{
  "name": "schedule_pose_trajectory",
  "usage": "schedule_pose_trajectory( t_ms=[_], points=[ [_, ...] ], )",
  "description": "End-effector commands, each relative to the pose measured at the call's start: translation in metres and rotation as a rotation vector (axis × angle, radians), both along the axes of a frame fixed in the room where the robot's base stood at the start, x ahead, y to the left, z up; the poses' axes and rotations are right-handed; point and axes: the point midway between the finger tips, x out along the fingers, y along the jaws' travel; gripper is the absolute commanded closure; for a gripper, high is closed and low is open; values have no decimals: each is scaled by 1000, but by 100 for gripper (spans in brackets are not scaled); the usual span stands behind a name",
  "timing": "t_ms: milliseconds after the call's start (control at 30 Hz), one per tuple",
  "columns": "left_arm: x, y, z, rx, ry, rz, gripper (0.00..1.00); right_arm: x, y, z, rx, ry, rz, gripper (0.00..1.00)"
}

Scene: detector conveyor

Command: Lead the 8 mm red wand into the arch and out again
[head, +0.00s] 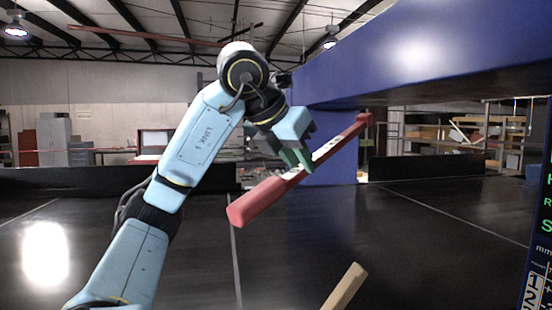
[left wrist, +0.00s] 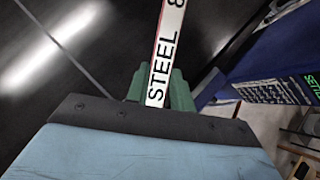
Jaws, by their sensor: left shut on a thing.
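The red wand (head: 262,199) is held at a slant above the belt, its thick end low and toward me and its thin end up and to the right. My left gripper (head: 298,160) is shut on its middle, at the white label. In the left wrist view the label on the wand (left wrist: 166,50) reads "STEEL 8" between the green fingers (left wrist: 160,90). The blue arch (head: 430,48) spans the upper right. The wand's far end overlaps the arch's far upright in the picture; I cannot tell whether it is inside the opening. My right gripper is not in view.
The black conveyor surface (head: 400,235) is mostly clear under the wand. A tan wooden bar (head: 345,287) pokes up at the bottom edge. A panel with green lettering and a scale (head: 538,240) stands at the far right. Low black walls (head: 440,166) border the back.

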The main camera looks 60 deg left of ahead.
Motion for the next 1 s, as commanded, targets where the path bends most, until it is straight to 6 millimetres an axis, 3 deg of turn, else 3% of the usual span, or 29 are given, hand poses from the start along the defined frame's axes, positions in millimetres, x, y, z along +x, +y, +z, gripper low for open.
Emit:
schedule_pose_trajectory(
  t_ms=[600, 1000],
  points=[
    [81, -34, 1, -2, 0, -2, 100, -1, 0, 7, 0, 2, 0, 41],
    [133, -55, 2, -2, 1, -1, 100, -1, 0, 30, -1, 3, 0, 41]
  ],
)
